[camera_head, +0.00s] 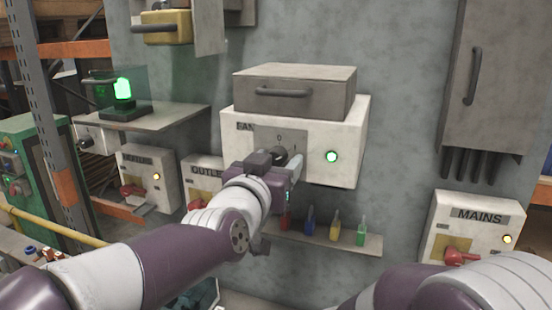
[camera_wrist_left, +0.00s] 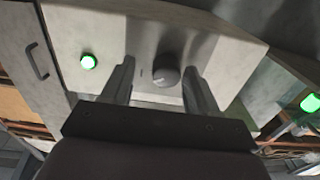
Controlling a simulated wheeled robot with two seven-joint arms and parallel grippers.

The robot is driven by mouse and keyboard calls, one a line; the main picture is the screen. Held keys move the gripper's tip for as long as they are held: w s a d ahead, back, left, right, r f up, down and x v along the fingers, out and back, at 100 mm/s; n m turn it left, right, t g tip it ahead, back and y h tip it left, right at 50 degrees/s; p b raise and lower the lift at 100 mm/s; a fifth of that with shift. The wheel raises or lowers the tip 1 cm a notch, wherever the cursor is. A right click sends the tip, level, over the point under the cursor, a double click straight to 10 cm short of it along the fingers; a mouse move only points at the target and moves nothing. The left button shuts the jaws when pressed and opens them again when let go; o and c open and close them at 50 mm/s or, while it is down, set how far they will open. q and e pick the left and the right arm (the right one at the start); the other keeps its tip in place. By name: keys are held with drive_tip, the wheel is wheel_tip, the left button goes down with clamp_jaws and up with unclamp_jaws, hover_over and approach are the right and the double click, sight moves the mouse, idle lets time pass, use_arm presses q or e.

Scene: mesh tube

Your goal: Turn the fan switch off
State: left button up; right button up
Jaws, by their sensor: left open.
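The fan box (camera_head: 345,140) is a white box on the grey wall, with a partly hidden label and a grey switch plate. Its round dark switch knob (camera_wrist_left: 167,75) shows in the left wrist view between my finger tips; in the head view my gripper mostly covers it. A green lamp (camera_head: 331,156) glows on the box, and it also shows in the left wrist view (camera_wrist_left: 88,62). My left gripper (camera_head: 290,165) is open in front of the knob, one finger on each side of it. I cannot tell whether the fingers touch it. My right gripper is out of view.
A grey handled box (camera_head: 295,92) sits on top of the fan box. Below is a shelf (camera_head: 340,241) with several coloured small tools. Outlet (camera_head: 200,178) and MAINS (camera_head: 476,232) boxes with red handles stand to either side. A shelf with a green lamp (camera_head: 123,89) is at upper left.

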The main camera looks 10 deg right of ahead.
use_arm(q)
drive_tip(key=shift+w+a, duration=0.35)
drive_tip(key=shift+a, duration=0.2)
drive_tip(key=shift+c, duration=0.9)
drive_tip(key=shift+s+d, duration=0.2)
drive_tip(key=shift+d, duration=0.1)
drive_tip(key=c, duration=0.9)
drive_tip(key=shift+o, duration=0.2)
drive_tip(key=shift+a, duration=0.1)
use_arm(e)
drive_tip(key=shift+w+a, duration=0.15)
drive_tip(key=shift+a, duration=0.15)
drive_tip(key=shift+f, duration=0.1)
